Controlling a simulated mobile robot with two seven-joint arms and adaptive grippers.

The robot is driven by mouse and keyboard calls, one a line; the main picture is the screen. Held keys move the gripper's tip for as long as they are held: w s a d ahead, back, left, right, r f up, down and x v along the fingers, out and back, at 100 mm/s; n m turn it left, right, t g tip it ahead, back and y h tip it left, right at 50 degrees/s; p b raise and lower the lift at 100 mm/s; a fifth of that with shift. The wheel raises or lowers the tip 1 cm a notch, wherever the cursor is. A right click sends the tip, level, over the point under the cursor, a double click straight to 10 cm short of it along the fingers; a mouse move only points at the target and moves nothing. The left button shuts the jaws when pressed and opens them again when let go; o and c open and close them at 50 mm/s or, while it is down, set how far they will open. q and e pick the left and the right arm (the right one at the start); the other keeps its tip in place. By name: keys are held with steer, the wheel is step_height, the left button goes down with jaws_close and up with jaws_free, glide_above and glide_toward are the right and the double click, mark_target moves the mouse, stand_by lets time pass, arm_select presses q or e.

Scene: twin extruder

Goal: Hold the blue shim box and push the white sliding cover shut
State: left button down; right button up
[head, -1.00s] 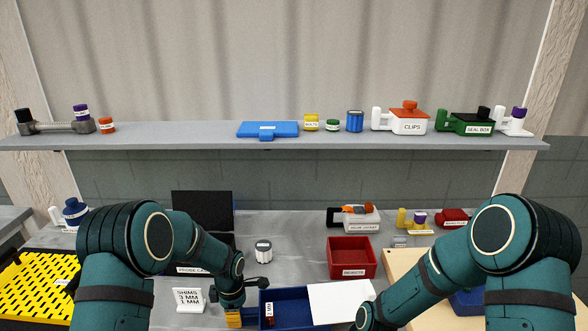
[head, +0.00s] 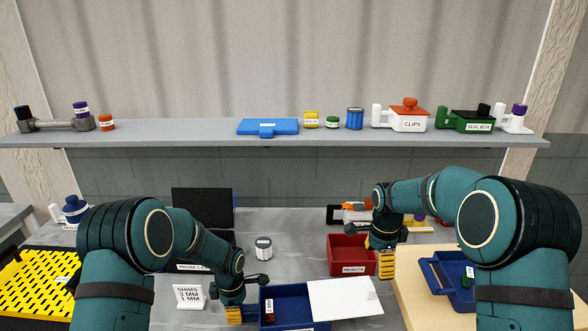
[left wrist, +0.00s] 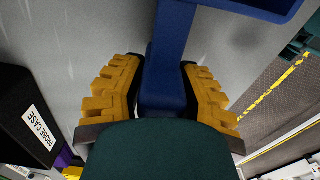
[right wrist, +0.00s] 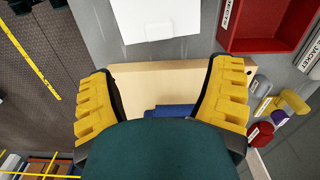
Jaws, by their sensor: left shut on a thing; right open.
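The blue shim box (head: 288,304) lies at the front middle of the bench in the head view. Its left part is open, with a small labelled item inside. The white sliding cover (head: 345,298) lies over its right part and sticks out to the right; it also shows in the right wrist view (right wrist: 155,18). My left gripper (head: 240,315) is shut on the box's blue handle (left wrist: 165,70), at the box's left side. My right gripper (head: 386,262) is open and empty, fingers pointing down, up and right of the cover and apart from it.
A red rejects bin (head: 350,268) stands close to my right gripper. A pale wooden board (head: 415,290) with a blue tray (head: 432,281) is at the right. A shims sign (head: 188,295) and a white-and-dark jar (head: 264,248) stand near my left arm.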

mark_target(373, 285)
step_height(373, 285, down, 12)
steer(key=shift+r, duration=0.15)
stand_by(0.5)
jaws_close()
stand_by(0.3)
